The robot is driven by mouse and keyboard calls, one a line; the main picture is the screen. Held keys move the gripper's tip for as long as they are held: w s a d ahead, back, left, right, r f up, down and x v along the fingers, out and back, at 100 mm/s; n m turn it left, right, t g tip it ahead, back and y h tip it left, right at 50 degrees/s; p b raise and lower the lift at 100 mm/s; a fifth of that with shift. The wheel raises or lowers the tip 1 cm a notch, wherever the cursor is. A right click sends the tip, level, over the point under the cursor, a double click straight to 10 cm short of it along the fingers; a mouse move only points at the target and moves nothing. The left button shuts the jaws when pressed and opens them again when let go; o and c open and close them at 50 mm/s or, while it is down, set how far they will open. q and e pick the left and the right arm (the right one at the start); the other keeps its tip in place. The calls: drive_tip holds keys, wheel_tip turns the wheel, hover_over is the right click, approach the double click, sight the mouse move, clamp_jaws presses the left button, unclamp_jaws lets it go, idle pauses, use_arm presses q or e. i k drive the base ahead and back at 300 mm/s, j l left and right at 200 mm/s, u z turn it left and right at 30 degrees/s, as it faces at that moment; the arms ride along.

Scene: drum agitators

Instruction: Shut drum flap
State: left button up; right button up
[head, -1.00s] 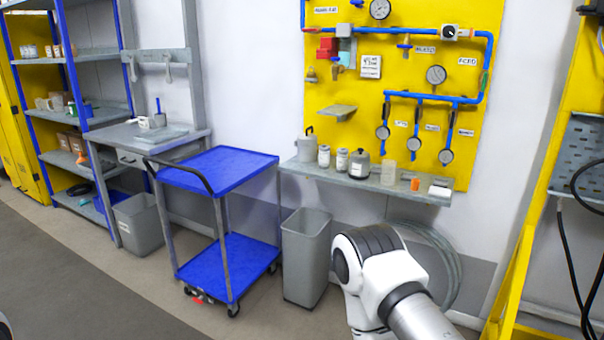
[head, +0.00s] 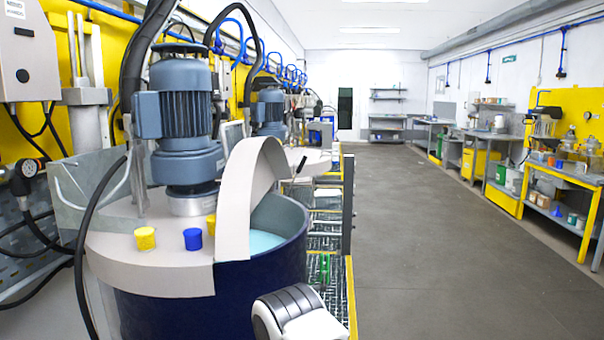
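The drum (head: 270,275) stands at the left front, dark blue with a pale grey lid (head: 140,265). Its pale grey flap (head: 236,205) is open, standing steeply up from the lid. Pale blue liquid (head: 262,241) shows through the opening at the lid's right side. A blue-grey agitator motor (head: 186,115) stands upright on the lid behind the flap. Neither gripper is in view. Only a white and dark link of my own arm shows at the bottom, in front of the drum.
A yellow cap (head: 145,238) and a blue cap (head: 193,239) are on the lid. A black hose (head: 82,270) hangs at the drum's left. Another motor (head: 270,113) stands behind. A grated walkway (head: 325,243) lies to the right, then open floor (head: 430,250). A yellow bench (head: 570,178) is far right.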

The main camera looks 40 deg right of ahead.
sight(254, 164)
drive_tip(key=i+j+z, duration=0.25)
drive_tip(key=j+z, duration=0.2)
drive_tip(key=i+j+z, duration=0.15)
drive_tip(key=j+z, duration=0.35)
drive_tip(key=j, duration=0.2)
drive_tip(key=j+z, duration=0.45)
drive_tip(key=j, duration=0.15)
drive_tip(key=j+z, duration=0.45)
drive_tip(key=j, duration=0.2)
drive_tip(key=k+j+z, duration=0.1)
drive_tip(key=z, duration=0.25)
drive_tip(key=k+z, duration=0.35)
drive_tip(key=i+j, duration=0.05)
drive_tip(key=i, duration=0.05)
